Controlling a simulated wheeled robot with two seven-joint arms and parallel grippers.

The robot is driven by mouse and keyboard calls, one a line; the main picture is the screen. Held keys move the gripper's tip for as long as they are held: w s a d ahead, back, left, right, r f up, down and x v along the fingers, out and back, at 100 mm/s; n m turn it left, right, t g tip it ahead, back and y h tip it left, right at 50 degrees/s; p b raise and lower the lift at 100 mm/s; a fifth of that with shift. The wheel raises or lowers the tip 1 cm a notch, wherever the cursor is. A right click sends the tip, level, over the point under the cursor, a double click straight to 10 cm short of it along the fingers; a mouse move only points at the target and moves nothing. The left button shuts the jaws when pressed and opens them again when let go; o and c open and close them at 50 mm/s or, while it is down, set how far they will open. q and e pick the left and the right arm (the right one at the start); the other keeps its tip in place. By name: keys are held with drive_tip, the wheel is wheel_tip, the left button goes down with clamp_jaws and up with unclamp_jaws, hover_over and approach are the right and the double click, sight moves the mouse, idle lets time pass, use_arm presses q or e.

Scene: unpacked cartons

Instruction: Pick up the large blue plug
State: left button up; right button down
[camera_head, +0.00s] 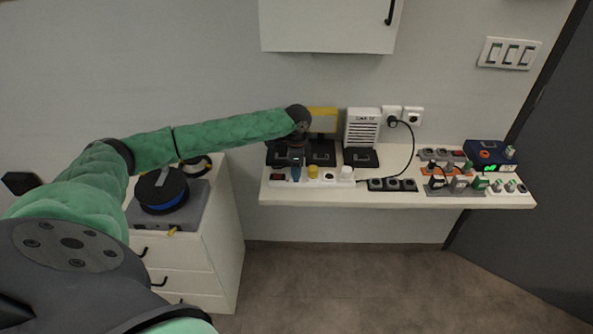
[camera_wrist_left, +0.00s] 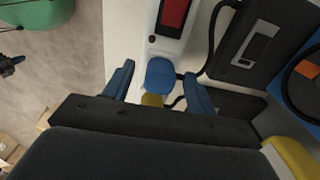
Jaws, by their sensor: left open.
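The blue plug (camera_wrist_left: 160,73) stands in a white power strip (camera_wrist_left: 142,40), between the strip's red switch (camera_wrist_left: 172,17) and a yellow plug (camera_wrist_left: 152,100). My left gripper (camera_wrist_left: 158,72) is open, with one blue finger on each side of the blue plug. I cannot tell whether a finger touches it. In the head view my left gripper (camera_head: 296,163) points down over the strip (camera_head: 322,182), just left of the yellow plug (camera_head: 313,172). The blue plug is hard to separate from the blue fingers there. My right gripper is not in view.
Dark devices (camera_head: 361,157) stand behind the strip. A black power strip (camera_head: 392,185) and a crowded group of plugs (camera_head: 460,184) lie to the right on the white shelf (camera_head: 400,160). A drawer cabinet (camera_head: 222,215) bears a blue-and-black spool (camera_head: 162,190).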

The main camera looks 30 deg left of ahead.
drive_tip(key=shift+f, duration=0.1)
use_arm(q)
clamp_jaws()
idle(0.3)
